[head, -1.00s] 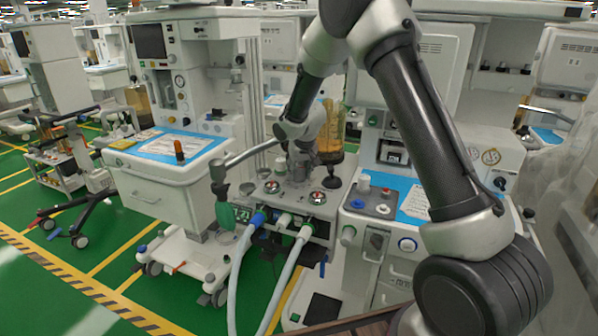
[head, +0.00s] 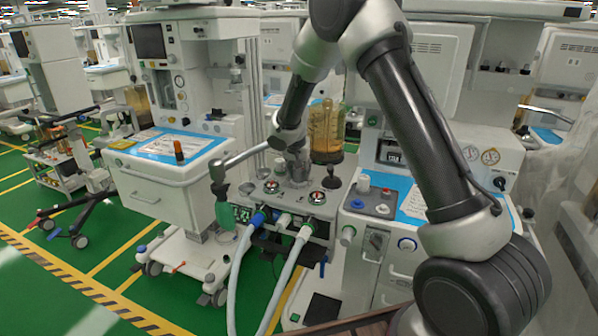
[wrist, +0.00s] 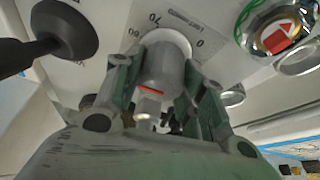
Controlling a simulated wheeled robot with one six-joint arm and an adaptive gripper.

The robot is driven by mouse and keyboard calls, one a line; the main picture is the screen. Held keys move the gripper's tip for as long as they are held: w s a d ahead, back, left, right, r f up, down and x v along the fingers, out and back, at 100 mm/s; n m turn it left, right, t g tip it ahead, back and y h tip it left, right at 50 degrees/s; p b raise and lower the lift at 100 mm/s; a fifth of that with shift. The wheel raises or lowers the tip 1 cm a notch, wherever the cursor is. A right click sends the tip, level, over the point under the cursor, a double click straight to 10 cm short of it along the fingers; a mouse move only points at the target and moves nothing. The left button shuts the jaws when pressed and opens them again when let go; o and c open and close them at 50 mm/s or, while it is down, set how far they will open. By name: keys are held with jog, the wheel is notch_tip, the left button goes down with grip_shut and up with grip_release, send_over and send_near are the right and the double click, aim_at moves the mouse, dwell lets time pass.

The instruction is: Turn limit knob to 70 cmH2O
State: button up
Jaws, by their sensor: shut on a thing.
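The limit knob (wrist: 163,72) is a grey cylinder with a red mark on its side, in the middle of the wrist view. It stands on a white dial plate (wrist: 190,22) with printed numbers, among them 70 and 0. My gripper (wrist: 152,84) has one green-grey finger on each side of the knob and is shut on it. In the head view my gripper (head: 297,168) points down at the top of the grey machine block (head: 318,206). The knob itself is hidden there. I cannot tell which number the red mark faces.
A red-arrow button in a green ring (wrist: 279,36) sits right of the knob in the wrist view, and a black round knob (wrist: 64,29) left. In the head view an amber canister (head: 325,130) stands close behind my gripper. White hoses (head: 284,278) hang at the front.

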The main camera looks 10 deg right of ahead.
jog(key=o, duration=1)
jog(key=v, duration=1.2)
jog(key=shift+s, duration=0.1)
